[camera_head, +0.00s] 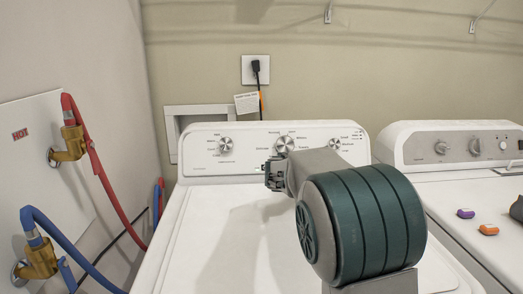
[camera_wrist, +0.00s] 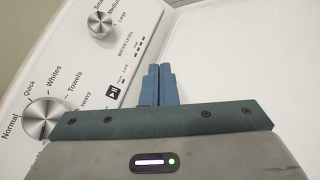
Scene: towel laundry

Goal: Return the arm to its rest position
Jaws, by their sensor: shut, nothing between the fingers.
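My gripper shows in the wrist view (camera_wrist: 160,72) with its two blue fingers together, shut and empty. In the head view my gripper (camera_head: 274,174) is at the end of my arm, in front of the control panel of the white washer (camera_head: 200,225). My green and grey arm link fills the middle right of the head view and hides part of the washer's lid. The washer's panel, with its dials, shows close to the left of the fingers in the wrist view (camera_wrist: 55,65). The washer's lid looks shut.
A second white machine (camera_head: 460,190) stands at the right, with a purple item (camera_head: 466,213) and an orange item (camera_head: 488,230) on top. Red (camera_head: 95,160) and blue (camera_head: 60,245) hoses run along the left wall. The left part of the washer's lid is clear.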

